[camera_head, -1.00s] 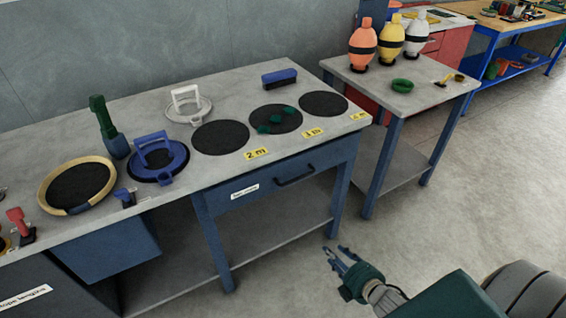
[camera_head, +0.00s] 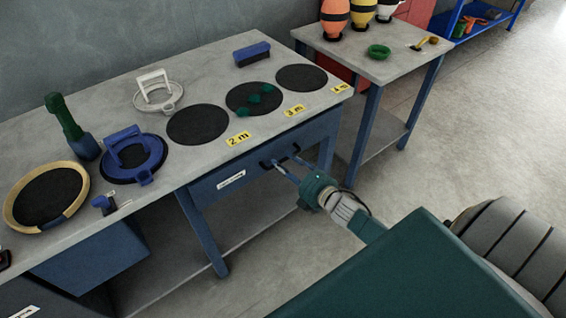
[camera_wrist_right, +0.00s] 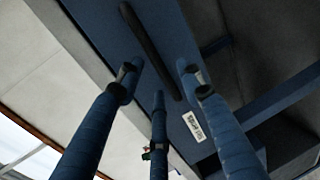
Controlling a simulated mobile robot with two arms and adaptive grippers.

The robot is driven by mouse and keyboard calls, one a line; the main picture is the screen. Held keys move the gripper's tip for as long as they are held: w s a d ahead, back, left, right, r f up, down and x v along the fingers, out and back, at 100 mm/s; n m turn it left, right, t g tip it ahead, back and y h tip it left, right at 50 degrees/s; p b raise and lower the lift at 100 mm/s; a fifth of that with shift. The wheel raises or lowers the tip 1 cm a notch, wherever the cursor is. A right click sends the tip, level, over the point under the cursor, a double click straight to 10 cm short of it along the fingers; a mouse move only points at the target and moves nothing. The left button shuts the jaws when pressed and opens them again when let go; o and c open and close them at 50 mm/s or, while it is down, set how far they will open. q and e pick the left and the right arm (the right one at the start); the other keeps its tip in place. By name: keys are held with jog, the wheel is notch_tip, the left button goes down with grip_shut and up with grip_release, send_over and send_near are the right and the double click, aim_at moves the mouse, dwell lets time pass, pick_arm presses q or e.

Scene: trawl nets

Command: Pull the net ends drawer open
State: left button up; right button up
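The blue drawer (camera_head: 318,132) sits under the grey bench top and looks closed, with a white label (camera_head: 231,179) on its front. The label's text is too small to read. My right gripper (camera_head: 283,160) is at the handle, fingers pointing at the drawer front. In the right wrist view its fingers (camera_wrist_right: 160,80) are spread on both sides of the bar, with no clear grip on it. My left gripper is not in view.
The bench top holds black discs (camera_head: 198,124), a blue reel (camera_head: 133,160), a green-handled tool (camera_head: 65,122) and a yellow-rimmed ring (camera_head: 18,208). A side table (camera_head: 400,62) with floats stands to the right. The floor in front of the drawer is open.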

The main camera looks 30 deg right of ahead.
jog(key=shift+w+a+f, duration=0.1)
jog(key=shift+w+f, duration=0.05)
jog(key=shift+w, duration=0.45)
grip_shut()
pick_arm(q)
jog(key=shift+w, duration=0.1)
pick_arm(e)
jog(key=shift+s, duration=0.1)
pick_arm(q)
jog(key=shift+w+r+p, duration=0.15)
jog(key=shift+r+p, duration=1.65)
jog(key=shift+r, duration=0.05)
pick_arm(e)
jog(key=f+v, duration=0.1)
jog(key=v, duration=0.7)
jog(key=f+v, duration=0.2)
jog(key=v, duration=0.7)
jog(key=shift+s+f, duration=0.25)
jog(key=shift+s, duration=0.4)
grip_release()
